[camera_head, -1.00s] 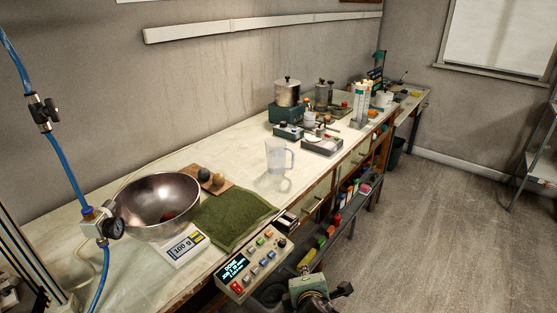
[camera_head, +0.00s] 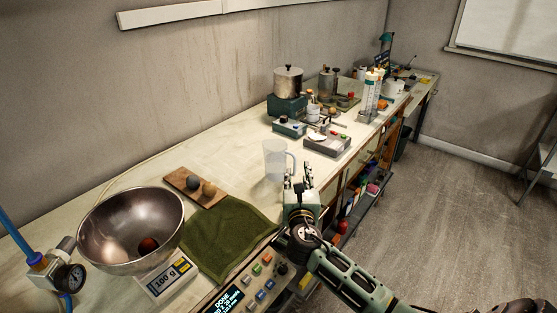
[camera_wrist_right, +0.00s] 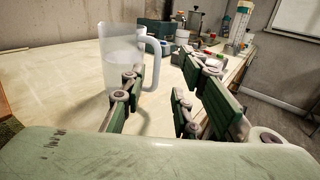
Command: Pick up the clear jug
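The clear jug (camera_head: 274,160) stands upright on the bench, its handle on the right side. It also shows in the right wrist view (camera_wrist_right: 118,62), with its handle (camera_wrist_right: 153,62) pointing right. My right gripper (camera_head: 299,178) is just in front of the jug, beside its handle. In the right wrist view the fingers (camera_wrist_right: 160,95) are spread apart with nothing between them. The left finger overlaps the jug's lower part in that view; I cannot tell whether it touches. My left gripper is not in view.
A steel bowl (camera_head: 112,228) sits on a scale (camera_head: 166,276) at left. A green towel (camera_head: 225,235) and a wooden board (camera_head: 183,181) lie beside it. A button panel (camera_head: 240,288) is at the front edge. Hot plates and pots (camera_head: 288,80) stand behind the jug.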

